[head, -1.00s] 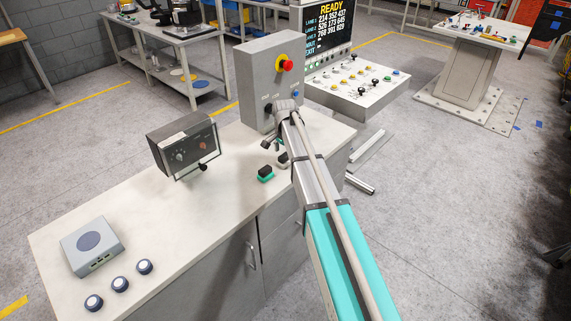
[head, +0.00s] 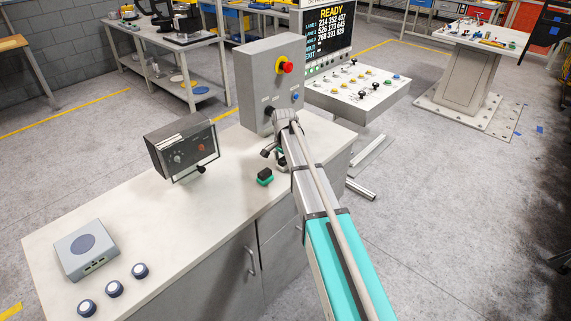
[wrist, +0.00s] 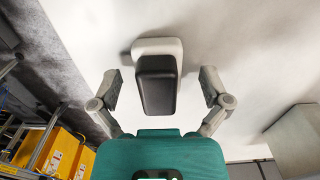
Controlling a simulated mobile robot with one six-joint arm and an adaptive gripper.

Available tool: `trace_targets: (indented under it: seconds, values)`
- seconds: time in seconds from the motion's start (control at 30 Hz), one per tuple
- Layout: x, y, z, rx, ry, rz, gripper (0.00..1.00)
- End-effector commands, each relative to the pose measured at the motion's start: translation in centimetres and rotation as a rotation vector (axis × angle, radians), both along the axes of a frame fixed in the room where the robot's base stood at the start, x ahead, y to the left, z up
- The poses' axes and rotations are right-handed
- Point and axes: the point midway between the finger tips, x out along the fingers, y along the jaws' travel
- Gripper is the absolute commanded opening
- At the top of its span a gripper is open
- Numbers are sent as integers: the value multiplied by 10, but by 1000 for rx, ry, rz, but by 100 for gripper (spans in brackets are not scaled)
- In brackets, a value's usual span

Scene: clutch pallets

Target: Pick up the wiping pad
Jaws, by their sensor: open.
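In the wrist view a pad with a black block grip (wrist: 156,84) on a white base (wrist: 158,45) lies on the pale worktop, between the fingers of my gripper (wrist: 160,84). The fingers are open, one on each side, with gaps to the grip. In the head view my gripper (head: 273,152) is low over the worktop beside the grey control box, and my arm hides most of this pad.
The grey control box (head: 262,90) with a red button stands behind my gripper. A dark meter box (head: 182,145) stands to the left. A grey device (head: 87,250) and three round knobs (head: 114,288) lie at the front left. The middle of the worktop (head: 150,225) is clear.

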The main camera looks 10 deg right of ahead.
Motion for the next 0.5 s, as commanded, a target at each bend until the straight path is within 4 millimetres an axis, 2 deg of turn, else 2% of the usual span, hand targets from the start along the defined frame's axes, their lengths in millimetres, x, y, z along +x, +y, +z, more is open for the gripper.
trace_targets:
  seconds: [0.07, 0.5]
  values:
    - [0, 0, 0, 0, 0, 0, 97]
    - [0, 0, 0, 0, 0, 0, 15]
